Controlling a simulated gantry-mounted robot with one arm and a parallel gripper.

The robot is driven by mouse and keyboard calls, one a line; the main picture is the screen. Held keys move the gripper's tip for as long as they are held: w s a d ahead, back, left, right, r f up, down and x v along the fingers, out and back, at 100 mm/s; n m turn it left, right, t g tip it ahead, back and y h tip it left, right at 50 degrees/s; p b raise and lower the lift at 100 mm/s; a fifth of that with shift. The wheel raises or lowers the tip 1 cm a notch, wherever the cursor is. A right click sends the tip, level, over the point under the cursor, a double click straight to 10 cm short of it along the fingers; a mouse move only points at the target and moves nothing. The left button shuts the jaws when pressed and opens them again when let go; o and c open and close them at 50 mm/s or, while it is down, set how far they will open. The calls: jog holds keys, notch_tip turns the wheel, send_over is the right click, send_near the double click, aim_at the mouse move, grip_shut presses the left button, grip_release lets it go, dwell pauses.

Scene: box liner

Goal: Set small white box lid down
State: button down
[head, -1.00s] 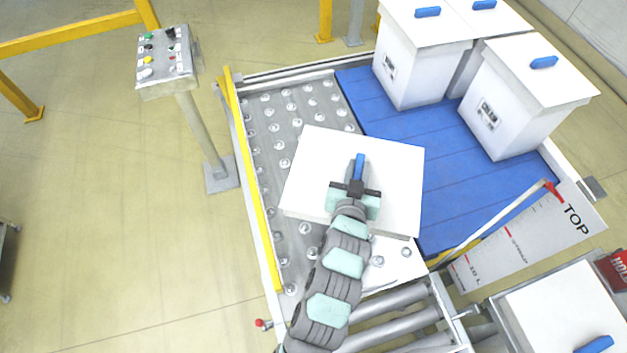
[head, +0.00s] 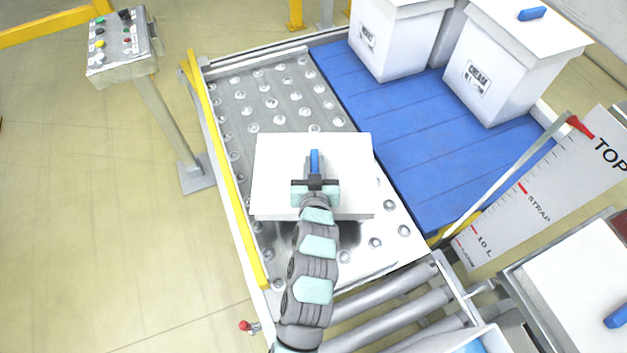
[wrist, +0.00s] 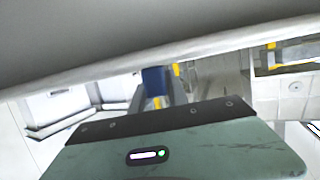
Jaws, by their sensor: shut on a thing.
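The small white box lid (head: 275,165) is a flat square panel with a blue handle (head: 314,160). It is over the ball-transfer table (head: 285,100) in the head view. My gripper (head: 315,182) is shut on the blue handle. The lid looks slightly raised, with a dark shadow under its near edge, but I cannot tell the exact gap. In the wrist view the lid's surface (wrist: 100,45) fills the top, and the blue handle (wrist: 154,80) shows beyond my gripper body.
White lidded boxes (head: 510,75) stand on the blue belt (head: 400,130) at right. Metal rollers (head: 390,312) lie at the near end. A yellow rail (head: 225,165) edges the table's left side, near a control post (head: 165,120). A measuring plate marked TOP (head: 560,185) stands right.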

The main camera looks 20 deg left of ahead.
notch_tip(320, 180, down, 8)
jog(key=shift+b, duration=0.8)
jog(key=shift+r, duration=0.1)
jog(key=c, duration=1.7)
grip_release()
jog(key=shift+f, duration=0.2)
jog(key=shift+c, duration=0.2)
jog(key=o, duration=0.5)
jog(key=shift+c, duration=0.2)
jog(key=shift+r, duration=0.3)
jog(key=shift+p+v, duration=1.1)
jog(key=shift+v, duration=4.9)
